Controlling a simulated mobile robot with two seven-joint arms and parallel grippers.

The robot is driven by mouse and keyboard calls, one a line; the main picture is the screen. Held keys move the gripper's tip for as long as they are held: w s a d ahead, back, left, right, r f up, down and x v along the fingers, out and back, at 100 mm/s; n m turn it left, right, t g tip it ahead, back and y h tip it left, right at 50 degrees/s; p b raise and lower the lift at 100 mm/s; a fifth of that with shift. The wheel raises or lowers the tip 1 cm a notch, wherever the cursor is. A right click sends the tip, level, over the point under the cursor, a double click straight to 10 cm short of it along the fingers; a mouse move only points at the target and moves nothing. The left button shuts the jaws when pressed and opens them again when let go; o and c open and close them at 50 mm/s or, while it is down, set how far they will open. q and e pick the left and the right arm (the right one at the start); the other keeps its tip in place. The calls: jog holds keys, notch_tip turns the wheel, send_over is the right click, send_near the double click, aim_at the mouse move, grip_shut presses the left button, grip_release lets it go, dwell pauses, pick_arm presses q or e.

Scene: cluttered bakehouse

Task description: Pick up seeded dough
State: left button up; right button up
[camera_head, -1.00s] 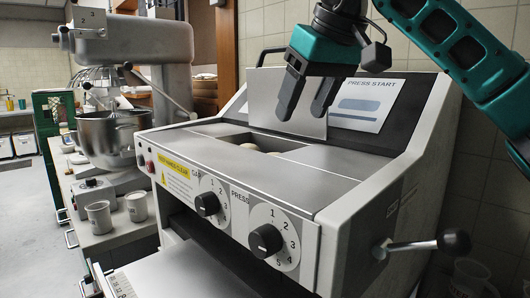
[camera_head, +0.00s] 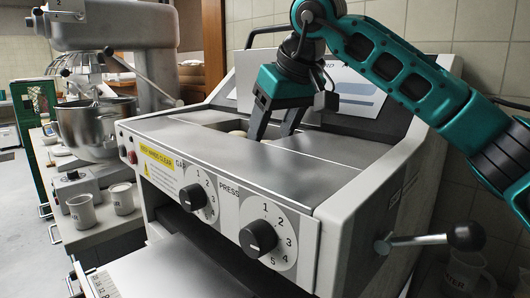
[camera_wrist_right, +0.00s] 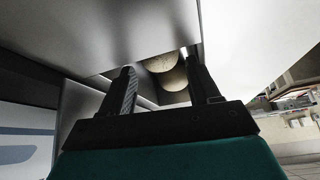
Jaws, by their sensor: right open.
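Two round, pale dough pieces show in the right wrist view, an upper one (camera_wrist_right: 160,62) and a lower one (camera_wrist_right: 175,78). They lie in the opening in the top of the grey dough machine (camera_head: 285,178). I cannot tell which is seeded. In the head view only a sliver of dough (camera_head: 237,133) shows at the opening, left of the fingers. My right gripper (camera_head: 269,133) is open and points down at the opening. In the right wrist view its fingers (camera_wrist_right: 158,64) stand either side of the dough pieces, with nothing gripped. My left gripper is out of view.
The machine's raised panel (camera_head: 350,92) stands just behind my right gripper. A lever with a black knob (camera_head: 465,236) sticks out at the machine's right. A mixer with a steel bowl (camera_head: 92,128) and two cups (camera_head: 82,211) stand on the left.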

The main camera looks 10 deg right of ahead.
aim_at(268, 141)
jog(key=x, duration=0.4)
jog(key=shift+c, duration=0.2)
jog(key=c, duration=0.4)
jog(key=shift+r, duration=0.15)
